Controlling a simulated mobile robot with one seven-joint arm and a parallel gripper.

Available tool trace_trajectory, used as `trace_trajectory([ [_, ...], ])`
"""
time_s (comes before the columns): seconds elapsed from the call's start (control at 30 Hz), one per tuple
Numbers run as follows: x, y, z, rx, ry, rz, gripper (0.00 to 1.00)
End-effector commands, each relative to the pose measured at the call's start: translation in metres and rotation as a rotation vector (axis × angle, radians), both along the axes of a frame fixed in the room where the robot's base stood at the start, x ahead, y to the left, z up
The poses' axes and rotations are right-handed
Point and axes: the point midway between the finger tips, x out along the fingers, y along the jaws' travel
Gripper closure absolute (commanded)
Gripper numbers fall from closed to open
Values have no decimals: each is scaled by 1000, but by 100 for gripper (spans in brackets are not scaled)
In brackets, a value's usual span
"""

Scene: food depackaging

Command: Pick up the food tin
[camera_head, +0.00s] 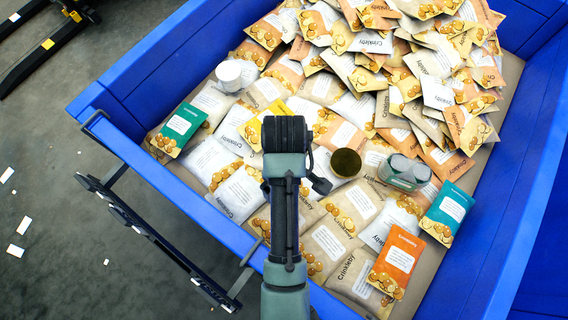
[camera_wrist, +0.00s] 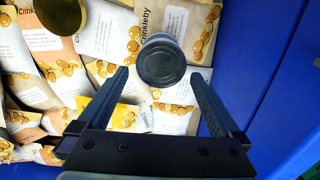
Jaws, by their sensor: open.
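In the wrist view a round tin (camera_wrist: 161,62) with a dark end face and a pale side lies on the snack bags. It shows between and slightly beyond the two fingertips of my gripper (camera_wrist: 158,75). My gripper is open, and the fingers appear apart from the tin; the exact depth is hard to tell. A gold-topped tin (camera_wrist: 38,32) is at the upper left there; a gold-topped tin (camera_head: 346,163) also shows right of my arm in the head view. My arm hides the gripper in the head view, and I cannot clearly place the dark-ended tin there.
Crinkleby bags (camera_head: 352,203) cover the crate floor, piled high at the back right. The blue crate wall (camera_wrist: 277,105) is close on the right in the wrist view.

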Motion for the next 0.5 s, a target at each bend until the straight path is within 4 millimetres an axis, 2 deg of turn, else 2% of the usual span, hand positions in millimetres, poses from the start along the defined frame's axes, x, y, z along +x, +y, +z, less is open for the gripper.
trace_trajectory([
  [0.1, -1, 0, -21, -1, 2, 0, 0],
  [0.37, 0, 1, -40, -1, -1, -1, 0],
  [0.5, -1, 2, -62, -1, 1, -2, 0],
])
